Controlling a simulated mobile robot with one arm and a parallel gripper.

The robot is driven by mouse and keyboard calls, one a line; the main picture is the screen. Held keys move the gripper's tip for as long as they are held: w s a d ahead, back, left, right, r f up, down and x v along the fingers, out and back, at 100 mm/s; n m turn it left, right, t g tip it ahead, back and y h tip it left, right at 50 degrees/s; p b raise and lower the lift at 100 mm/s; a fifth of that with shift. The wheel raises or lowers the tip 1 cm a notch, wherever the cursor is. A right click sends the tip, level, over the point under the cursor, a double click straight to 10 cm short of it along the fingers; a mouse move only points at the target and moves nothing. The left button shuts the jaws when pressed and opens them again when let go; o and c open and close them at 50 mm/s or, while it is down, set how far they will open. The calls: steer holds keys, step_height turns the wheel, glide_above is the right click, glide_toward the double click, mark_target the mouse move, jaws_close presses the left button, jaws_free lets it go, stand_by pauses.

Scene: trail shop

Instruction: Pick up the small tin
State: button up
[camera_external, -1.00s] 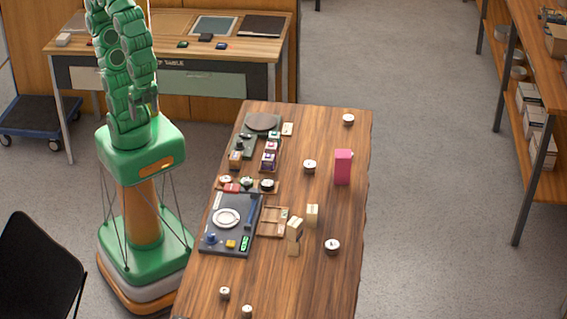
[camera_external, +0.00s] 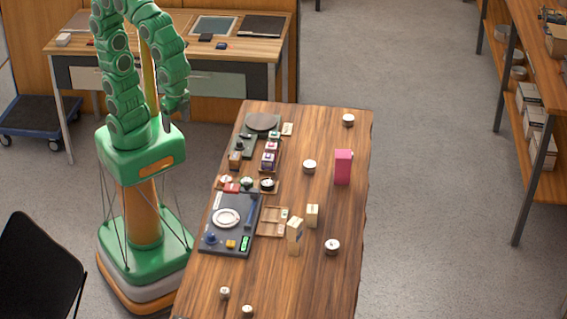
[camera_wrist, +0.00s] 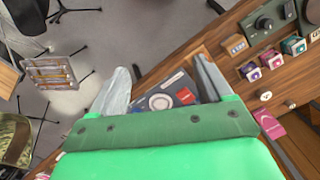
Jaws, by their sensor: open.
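Several small round tins with pale lids stand on the long wooden table. One is at the far end (camera_external: 348,120), one near the middle (camera_external: 309,167), one by the right edge (camera_external: 332,247), and two at the near end (camera_external: 224,293) (camera_external: 247,311). I cannot tell which is the small tin. My gripper (camera_external: 175,124) hangs beside the table's left side, apart from every tin. In the wrist view my gripper (camera_wrist: 164,84) has its two fingers spread, with nothing held between them.
A dark tray with a white dial (camera_external: 229,246), a pink box (camera_external: 343,167) and pale boxes (camera_external: 294,236) (camera_external: 312,215) stand on the table (camera_external: 300,285). A chair (camera_external: 40,265) is at left. A desk (camera_external: 250,46) stands behind. The table's right strip is mostly clear.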

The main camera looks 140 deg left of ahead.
steer(key=w+a+f+n, duration=0.2)
steer(key=w+a+f, duration=0.1)
steer(key=w+a, duration=0.6)
steer(key=n+t+y, duration=0.1)
steer(key=n+t, duration=0.1)
steer(key=n, duration=0.4)
glide_above(310, 164)
steer(key=s+d, duration=0.1)
step_height(310, 164, down, 15)
steer(key=shift+d+f, duration=0.1)
steer(key=shift+d, duration=0.05)
steer(key=shift+a+f, duration=0.2)
steer(key=shift+f, duration=0.25)
steer(key=shift+w+a+f, duration=0.1)
steer(key=shift+a+f, duration=0.05)
steer(key=shift+f, duration=1)
steer(key=shift+w+a+f, duration=0.15)
steer(key=shift+f, duration=1.05)
steer(key=shift+w+a+f, duration=0.1)
steer(key=shift+a+f, duration=0.05)
steer(key=shift+f, duration=1)
steer(key=c, duration=1.1)
